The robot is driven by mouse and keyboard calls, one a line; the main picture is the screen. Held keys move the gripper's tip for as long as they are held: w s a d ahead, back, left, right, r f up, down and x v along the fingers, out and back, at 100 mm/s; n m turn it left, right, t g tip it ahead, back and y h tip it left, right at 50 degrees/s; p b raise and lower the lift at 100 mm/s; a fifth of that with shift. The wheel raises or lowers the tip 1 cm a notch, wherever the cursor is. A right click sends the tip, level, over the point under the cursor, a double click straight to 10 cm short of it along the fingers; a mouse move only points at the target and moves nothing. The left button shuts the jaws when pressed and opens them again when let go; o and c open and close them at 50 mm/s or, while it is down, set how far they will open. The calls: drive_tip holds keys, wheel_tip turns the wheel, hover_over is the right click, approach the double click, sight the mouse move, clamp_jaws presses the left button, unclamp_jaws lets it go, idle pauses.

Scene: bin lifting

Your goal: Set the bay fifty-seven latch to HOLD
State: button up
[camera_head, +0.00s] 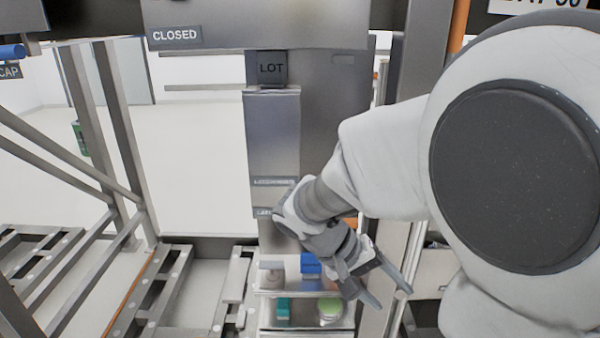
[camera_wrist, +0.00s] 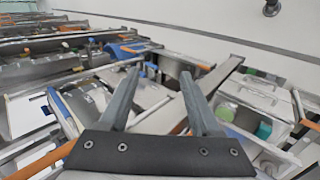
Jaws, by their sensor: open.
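My gripper (camera_head: 378,283) hangs at the lower middle of the head view, in front of and to the right of a grey metal post. In the wrist view my gripper (camera_wrist: 160,78) shows two fingers spread apart with nothing between them. Lower down are two small label strips; the upper one (camera_head: 273,182) is too blurred to read surely, and the lower one (camera_head: 264,212) begins with "LAT" and is partly hidden by my wrist. I cannot make out a latch handle or a HOLD mark.
A CLOSED plate (camera_head: 174,36) sits on a grey box at the top. A clear-fronted shelf (camera_head: 300,292) with blue, teal and green items stands below the post. Metal frames (camera_head: 110,140) and roller tracks (camera_head: 165,290) fill the left. An orange-edged upright (camera_head: 458,35) stands at right.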

drive_tip(key=w+a+f+n+t+h+b, duration=0.1)
drive_tip(key=w+a+f+n+t+h, duration=0.1)
drive_tip(key=w+a+f+t+h, duration=0.4)
drive_tip(key=w+a+f+n+t+h+b, duration=0.2)
drive_tip(key=w+a+n+t, duration=0.1)
drive_tip(key=w+a+t, duration=0.65)
drive_tip(key=shift+g, duration=0.85)
drive_tip(key=x, duration=0.5)
drive_tip(key=r+x, duration=0.1)
drive_tip(key=x, duration=1)
drive_tip(key=shift+s+r+p, duration=0.25)
drive_tip(key=shift+s+p, duration=0.05)
drive_tip(key=shift+p, duration=0.1)
clamp_jaws()
